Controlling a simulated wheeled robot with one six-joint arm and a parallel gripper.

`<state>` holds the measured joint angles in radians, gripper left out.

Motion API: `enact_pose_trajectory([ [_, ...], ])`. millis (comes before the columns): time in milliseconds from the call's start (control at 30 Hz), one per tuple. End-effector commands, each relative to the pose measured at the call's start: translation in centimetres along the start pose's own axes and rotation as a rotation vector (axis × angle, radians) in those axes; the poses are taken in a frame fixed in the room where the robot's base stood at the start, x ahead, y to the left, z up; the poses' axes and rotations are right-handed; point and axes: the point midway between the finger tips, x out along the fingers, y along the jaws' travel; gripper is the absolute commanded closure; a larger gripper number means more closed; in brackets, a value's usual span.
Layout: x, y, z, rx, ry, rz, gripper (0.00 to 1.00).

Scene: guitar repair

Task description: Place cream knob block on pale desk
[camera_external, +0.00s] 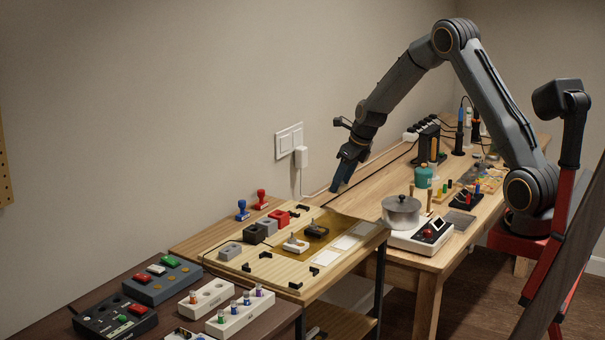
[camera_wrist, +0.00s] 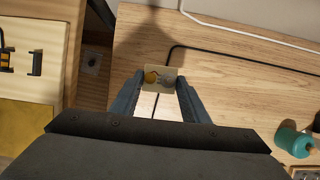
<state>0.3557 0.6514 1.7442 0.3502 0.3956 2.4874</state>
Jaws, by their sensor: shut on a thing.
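My gripper (camera_external: 338,184) points down over the pale desk (camera_external: 386,180) at the desk's left part. In the wrist view my gripper (camera_wrist: 160,84) is shut on the cream knob block (camera_wrist: 161,88), a small cream piece with a round yellow spot and a greyish part on its face. The block sits between the two blue fingertips. The block cannot be made out in the external view. The pale desk also fills much of the wrist view (camera_wrist: 235,75); I cannot tell how far the block is above it.
A black cable (camera_wrist: 225,55) and a white cable run along the back. A lower bench with a wooden board (camera_external: 262,262) and switch blocks adjoins at left.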

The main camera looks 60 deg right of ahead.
Motion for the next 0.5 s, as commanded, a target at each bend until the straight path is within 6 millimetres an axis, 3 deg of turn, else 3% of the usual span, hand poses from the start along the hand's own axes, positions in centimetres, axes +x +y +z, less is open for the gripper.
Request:
enact_pose_trajectory([
  [233, 4.0, 0.1, -1.8, 0.0, 0.005, 0.002, 0.81],
  [500, 6.5, 0.1, -2.8, -0.001, 0.004, 0.002, 0.81],
])
